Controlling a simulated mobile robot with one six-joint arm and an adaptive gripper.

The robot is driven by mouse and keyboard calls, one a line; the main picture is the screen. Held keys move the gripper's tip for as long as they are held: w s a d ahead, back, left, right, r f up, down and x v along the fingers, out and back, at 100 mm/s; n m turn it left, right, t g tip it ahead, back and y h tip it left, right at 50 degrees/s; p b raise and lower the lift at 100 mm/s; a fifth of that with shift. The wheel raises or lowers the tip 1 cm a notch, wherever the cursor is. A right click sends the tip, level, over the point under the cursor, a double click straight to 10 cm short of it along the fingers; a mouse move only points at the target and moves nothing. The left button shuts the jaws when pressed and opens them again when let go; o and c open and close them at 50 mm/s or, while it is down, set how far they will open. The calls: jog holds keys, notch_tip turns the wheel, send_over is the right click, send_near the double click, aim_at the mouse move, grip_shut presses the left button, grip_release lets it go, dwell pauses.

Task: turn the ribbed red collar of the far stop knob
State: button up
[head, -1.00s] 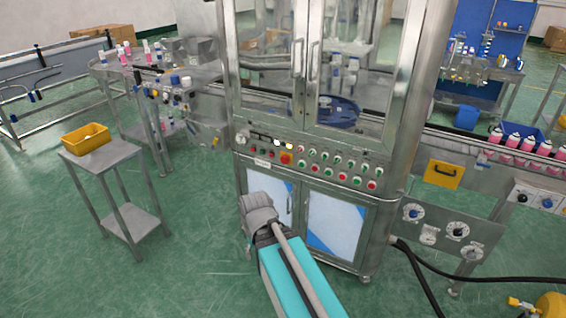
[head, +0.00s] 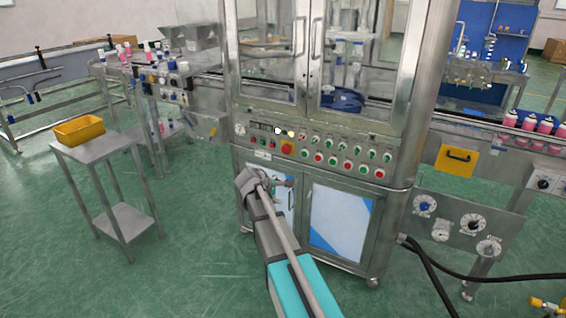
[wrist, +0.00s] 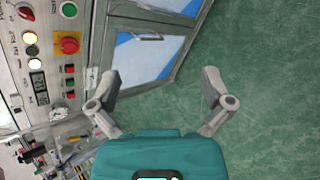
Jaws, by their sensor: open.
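A red stop knob (head: 287,147) sits on a yellow square plate on the front panel of the steel cabinet. In the wrist view the red knob (wrist: 69,43) is at upper left, outside the space between my fingers. The ribs of its collar are too small to make out. My gripper (wrist: 160,78) is open and empty, with its fingers spread over floor and cabinet door. In the head view my gripper (head: 283,182) is in front of the cabinet doors, below the panel and apart from the knob. I cannot tell whether another stop knob is in view.
Green and red buttons (head: 346,165) line the panel right of the knob. A door handle (wrist: 148,37) shows in the wrist view. A steel stand with a yellow bin (head: 79,130) is at left. A conveyor with pink cans (head: 527,124) is at right. Floor is free in front.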

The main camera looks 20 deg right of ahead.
jog(key=w+d+f+n+t+h+b, duration=0.1)
jog(key=w+d+n+h+b, duration=0.15)
jog(key=w, duration=0.35)
jog(key=w+d+f+n+t+h+b, duration=0.1)
jog(key=w+d+f+n+t+b, duration=0.1)
jog(key=w+n+b, duration=0.3)
jog(key=n+t+h+b, duration=0.2)
jog(key=n+t+b, duration=0.3)
jog(key=n, duration=0.4)
send_near(285, 150)
jog(key=s+a+g+b, duration=0.1)
jog(key=s+a, duration=0.1)
jog(key=a, duration=0.1)
jog(key=shift+r, duration=0.4)
jog(key=x, duration=1.4)
jog(key=shift+f, duration=0.2)
jog(key=shift+s, duration=0.1)
